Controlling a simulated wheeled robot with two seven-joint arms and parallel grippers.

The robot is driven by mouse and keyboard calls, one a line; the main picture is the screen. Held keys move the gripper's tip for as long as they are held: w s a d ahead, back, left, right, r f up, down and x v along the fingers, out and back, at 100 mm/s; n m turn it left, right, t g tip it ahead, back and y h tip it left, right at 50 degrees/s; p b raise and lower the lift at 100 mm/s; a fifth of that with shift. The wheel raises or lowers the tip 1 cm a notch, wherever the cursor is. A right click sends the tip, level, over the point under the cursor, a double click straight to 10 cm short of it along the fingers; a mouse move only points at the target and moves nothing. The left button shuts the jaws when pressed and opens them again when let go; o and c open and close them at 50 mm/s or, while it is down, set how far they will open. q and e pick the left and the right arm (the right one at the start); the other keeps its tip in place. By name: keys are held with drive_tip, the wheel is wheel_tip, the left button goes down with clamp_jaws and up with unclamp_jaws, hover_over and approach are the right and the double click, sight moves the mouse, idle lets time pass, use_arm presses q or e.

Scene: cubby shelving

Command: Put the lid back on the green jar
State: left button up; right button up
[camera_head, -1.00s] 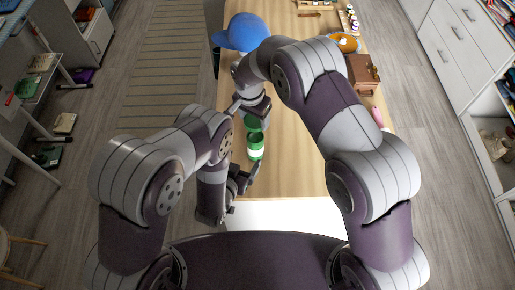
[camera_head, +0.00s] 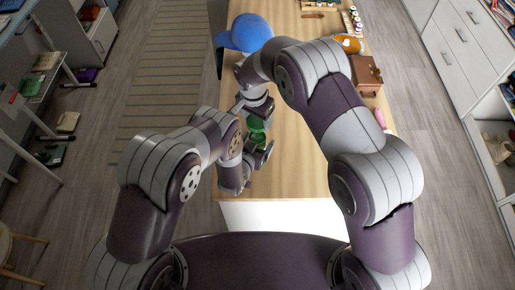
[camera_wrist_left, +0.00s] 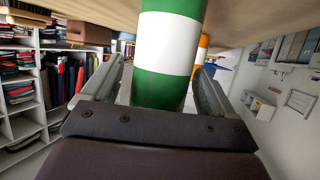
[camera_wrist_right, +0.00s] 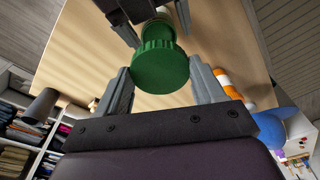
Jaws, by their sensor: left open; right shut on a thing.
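The green jar (camera_wrist_left: 165,85), green with a broad white band, stands between the open fingers of my left gripper (camera_wrist_left: 160,75) in the left wrist view. The fingers lie on either side of it, not closed on it. In the head view my left gripper (camera_head: 258,152) is at the jar, which is mostly hidden. My right gripper (camera_wrist_right: 160,75) is shut on the ridged green lid (camera_wrist_right: 160,66). More green, probably the jar, shows beyond the lid next to dark gripper parts. Whether lid and jar touch cannot be told.
On the wooden table (camera_head: 300,170), a blue cap (camera_head: 246,33) lies at the far left, and a brown box (camera_head: 365,74) and a pink object (camera_head: 379,117) lie along the right edge. An orange-and-white object (camera_wrist_right: 228,85) shows beyond my right gripper. The table's near right is clear.

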use_arm(q)
drive_tip(key=shift+w+f, duration=0.1)
drive_tip(key=shift+w, duration=0.1)
drive_tip(key=c, duration=1.5)
use_arm(e)
drive_tip(key=shift+f, duration=2.5)
drive_tip(key=shift+f, duration=0.85)
drive_tip(key=shift+f, duration=0.5)
